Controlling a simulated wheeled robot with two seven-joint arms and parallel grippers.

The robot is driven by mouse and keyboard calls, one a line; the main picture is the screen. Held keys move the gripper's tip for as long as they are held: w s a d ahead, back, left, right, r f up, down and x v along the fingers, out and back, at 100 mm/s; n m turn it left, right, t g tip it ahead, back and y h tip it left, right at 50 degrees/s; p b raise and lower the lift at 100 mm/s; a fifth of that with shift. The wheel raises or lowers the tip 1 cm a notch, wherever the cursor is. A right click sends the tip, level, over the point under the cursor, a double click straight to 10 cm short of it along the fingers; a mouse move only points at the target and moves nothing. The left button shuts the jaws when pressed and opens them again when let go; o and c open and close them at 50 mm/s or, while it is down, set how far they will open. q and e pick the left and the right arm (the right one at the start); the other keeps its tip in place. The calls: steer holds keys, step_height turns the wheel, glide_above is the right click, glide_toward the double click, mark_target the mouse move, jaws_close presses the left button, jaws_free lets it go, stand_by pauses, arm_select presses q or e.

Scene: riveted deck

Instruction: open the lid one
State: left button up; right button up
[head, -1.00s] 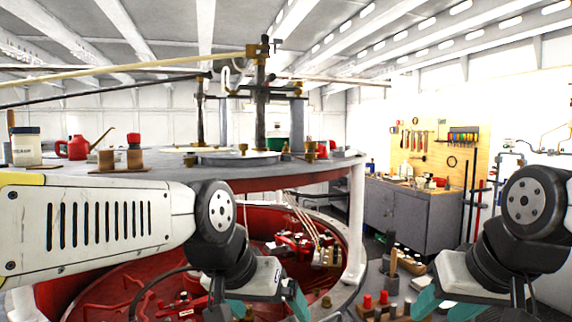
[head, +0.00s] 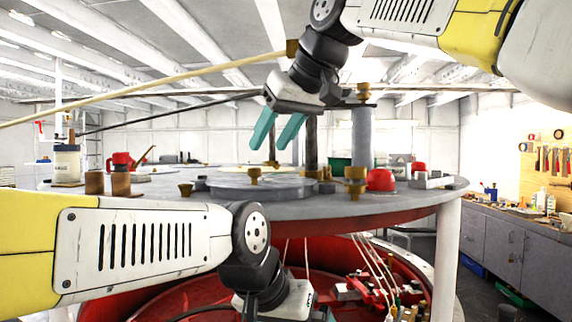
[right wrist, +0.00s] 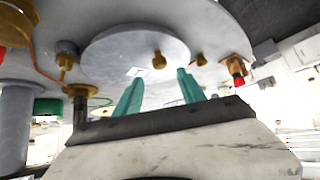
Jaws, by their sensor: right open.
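A round grey lid (head: 285,190) with a brass knob (head: 254,175) lies flat on the round grey table top. My right gripper (head: 269,144) is open and empty, its teal fingers pointing down above the knob and apart from it. In the right wrist view the lid (right wrist: 110,48) and its knob (right wrist: 159,60) show just beyond and between the open fingertips (right wrist: 160,76). My left gripper (head: 300,300) hangs low at the bottom edge, below the table top. Its fingers are mostly cut off, so its jaws cannot be judged.
Brass fittings (head: 355,183) and a red cap (head: 381,180) stand right of the lid. A dark post (head: 311,143) and a grey post (head: 361,140) rise behind it. A jar (head: 67,165) and a red can (head: 121,162) stand at left. A workbench (head: 500,240) is at right.

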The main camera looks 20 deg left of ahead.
mark_target(257, 169)
steer(key=x, duration=0.7)
steer(key=shift+w+a+f, duration=0.15)
steer(key=shift+f, duration=0.1)
jaws_close()
stand_by(1.1)
